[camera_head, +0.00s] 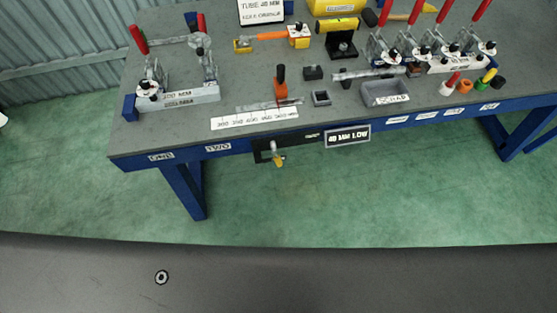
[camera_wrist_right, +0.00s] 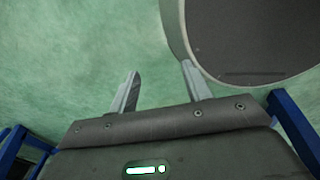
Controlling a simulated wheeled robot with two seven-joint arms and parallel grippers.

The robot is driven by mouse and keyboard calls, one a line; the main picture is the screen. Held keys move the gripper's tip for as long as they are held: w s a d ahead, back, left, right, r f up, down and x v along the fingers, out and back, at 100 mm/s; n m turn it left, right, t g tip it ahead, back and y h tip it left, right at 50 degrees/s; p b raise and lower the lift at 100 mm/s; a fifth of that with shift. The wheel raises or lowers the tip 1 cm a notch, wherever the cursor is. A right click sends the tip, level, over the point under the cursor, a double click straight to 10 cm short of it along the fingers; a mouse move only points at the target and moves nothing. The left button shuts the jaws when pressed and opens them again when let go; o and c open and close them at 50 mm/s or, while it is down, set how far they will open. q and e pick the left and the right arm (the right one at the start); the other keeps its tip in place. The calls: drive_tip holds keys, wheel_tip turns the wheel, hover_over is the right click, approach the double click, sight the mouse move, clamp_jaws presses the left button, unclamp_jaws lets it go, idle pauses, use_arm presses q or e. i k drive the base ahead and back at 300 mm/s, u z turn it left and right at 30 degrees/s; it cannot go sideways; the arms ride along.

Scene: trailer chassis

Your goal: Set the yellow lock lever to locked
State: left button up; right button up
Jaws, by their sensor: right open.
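A small yellow lever (camera_head: 280,161) hangs at the front edge of the workbench, below a metal fitting on a dark bracket (camera_head: 264,151). It is too small to tell its exact setting. A black label reading "40 MM LOW" (camera_head: 347,136) is just to its right. My right gripper (camera_wrist_right: 160,70) shows only in the right wrist view. It is open and empty, with its two fingers apart over green floor, and the lever is not in that view. My left gripper is in neither view.
The grey bench top (camera_head: 190,118) holds red-handled clamps (camera_head: 139,39), a grey tray (camera_head: 385,92), a white ruler strip (camera_head: 254,118) and several small blocks. Blue legs (camera_head: 183,190) stand at both sides. Green floor (camera_head: 340,200) before the bench is clear.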

sight(277, 159)
drive_tip(key=z, duration=1.95)
drive_tip(key=i, duration=2.2)
drive_tip(key=u, duration=4.15)
